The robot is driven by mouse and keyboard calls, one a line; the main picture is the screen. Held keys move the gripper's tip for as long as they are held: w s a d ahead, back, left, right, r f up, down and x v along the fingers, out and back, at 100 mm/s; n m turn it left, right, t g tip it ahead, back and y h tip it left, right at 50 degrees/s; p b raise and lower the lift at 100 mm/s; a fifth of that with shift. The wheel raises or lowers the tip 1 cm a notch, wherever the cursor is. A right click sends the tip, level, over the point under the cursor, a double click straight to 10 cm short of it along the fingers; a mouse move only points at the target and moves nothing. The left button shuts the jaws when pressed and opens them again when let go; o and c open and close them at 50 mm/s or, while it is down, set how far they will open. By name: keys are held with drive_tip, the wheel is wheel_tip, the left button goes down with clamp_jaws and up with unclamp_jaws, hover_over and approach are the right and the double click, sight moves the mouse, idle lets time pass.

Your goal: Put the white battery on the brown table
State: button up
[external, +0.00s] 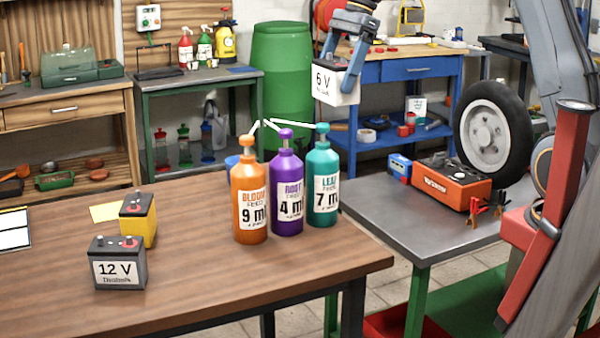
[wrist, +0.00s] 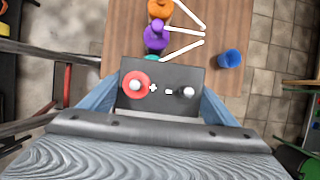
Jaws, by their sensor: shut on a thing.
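The white battery (external: 336,84), labelled 6 V, is held in the air by my gripper (external: 343,62). In the wrist view its dark top (wrist: 162,95) shows a red and a black terminal between my fingers. The brown table (external: 190,265) fills the lower left of the external view, and part of it (wrist: 118,35) shows beneath the battery in the wrist view. The battery is up above table height, behind and above the bottles in the external view.
Orange (external: 249,207), purple (external: 287,200) and teal (external: 322,190) pump bottles stand on the brown table, with a blue cup (wrist: 229,58) near them. A black 12 V battery (external: 118,264) and a yellow battery (external: 140,222) stand further left. The table's front middle is clear.

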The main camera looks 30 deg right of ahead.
drive_tip(key=s+a+p, duration=0.1)
drive_tip(key=s+a, duration=0.3)
drive_tip(key=a, duration=1.4)
drive_tip(key=s+a+p, duration=0.1)
drive_tip(key=s+a, duration=0.3)
drive_tip(key=a, duration=1.3)
wheel_tip(320, 180, down, 28)
drive_tip(key=shift+a+r+p, duration=0.1)
drive_tip(key=shift+r+p, duration=0.1)
drive_tip(key=shift+p, duration=0.8)
drive_tip(key=shift+f, duration=0.15)
drive_tip(key=o, duration=1.9)
drive_tip(key=shift+s+f, duration=0.1)
drive_tip(key=b+v, duration=0.2)
drive_tip(key=v, duration=1)
